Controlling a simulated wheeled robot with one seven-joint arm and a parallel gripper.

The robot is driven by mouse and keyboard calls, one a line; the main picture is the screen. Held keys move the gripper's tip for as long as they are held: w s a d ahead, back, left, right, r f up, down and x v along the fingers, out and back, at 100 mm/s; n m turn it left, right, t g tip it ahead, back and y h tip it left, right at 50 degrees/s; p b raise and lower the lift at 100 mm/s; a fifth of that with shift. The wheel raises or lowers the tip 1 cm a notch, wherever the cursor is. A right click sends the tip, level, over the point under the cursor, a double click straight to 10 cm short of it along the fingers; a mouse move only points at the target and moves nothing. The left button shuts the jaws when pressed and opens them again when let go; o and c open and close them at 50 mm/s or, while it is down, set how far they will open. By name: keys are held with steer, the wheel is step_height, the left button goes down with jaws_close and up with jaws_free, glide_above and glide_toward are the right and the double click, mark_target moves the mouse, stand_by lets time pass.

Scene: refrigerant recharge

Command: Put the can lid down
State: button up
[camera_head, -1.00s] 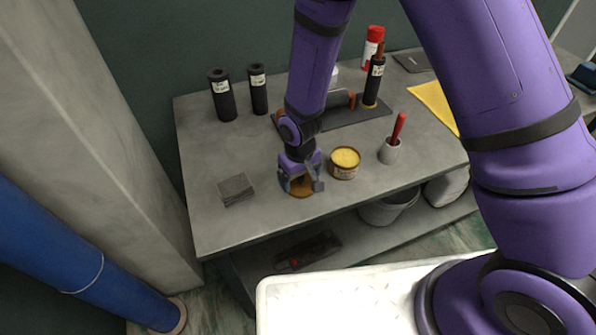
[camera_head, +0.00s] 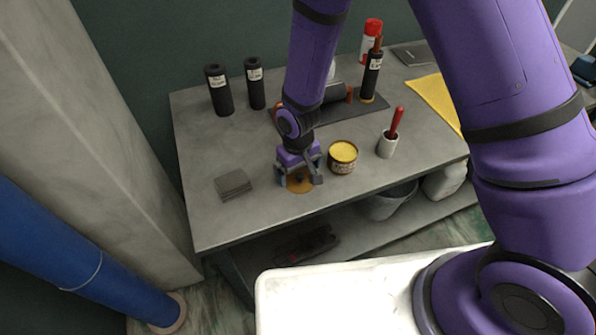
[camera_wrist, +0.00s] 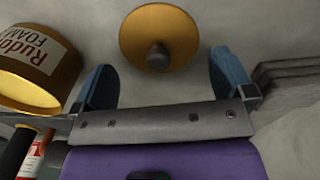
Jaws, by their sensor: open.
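The can lid (camera_head: 300,184) is a round gold-brown disc with a dark knob at its middle. It lies on the grey bench top. In the wrist view the lid (camera_wrist: 159,38) sits ahead of and between the fingertips, with clear gaps on both sides. My gripper (camera_head: 298,181) is open and empty just above the lid; its blue-tipped fingers also show in the wrist view (camera_wrist: 160,85). The open can (camera_head: 343,157) of yellow content stands right of the gripper. It also shows at the left in the wrist view (camera_wrist: 35,68), with a printed label.
A stack of grey squares (camera_head: 233,184) lies left of the gripper. A white cup (camera_head: 387,146) with a red-handled tool stands right of the can. Black cylinders (camera_head: 219,90) stand behind left. A yellow cloth (camera_head: 434,101) lies right.

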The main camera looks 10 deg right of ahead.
step_height(320, 180, up, 11)
step_height(320, 180, up, 12)
steer(key=f+m+t, duration=0.1)
glide_above(299, 173)
steer(key=d, duration=0.7)
steer(key=s+d+r+m+t, duration=0.2)
steer(key=s+d+r, duration=0.1)
steer(key=d+r, duration=0.55)
steer(key=s+d+r+m+t, duration=0.1)
steer(key=s+d+r, duration=0.3)
steer(key=s+r, duration=0.2)
steer(key=s+d+r+m+t, duration=0.1)
steer(key=s+d+r, duration=0.4)
steer(key=s, duration=0.5)
steer(key=shift+r, duration=0.4)
steer(key=shift+w, duration=0.35)
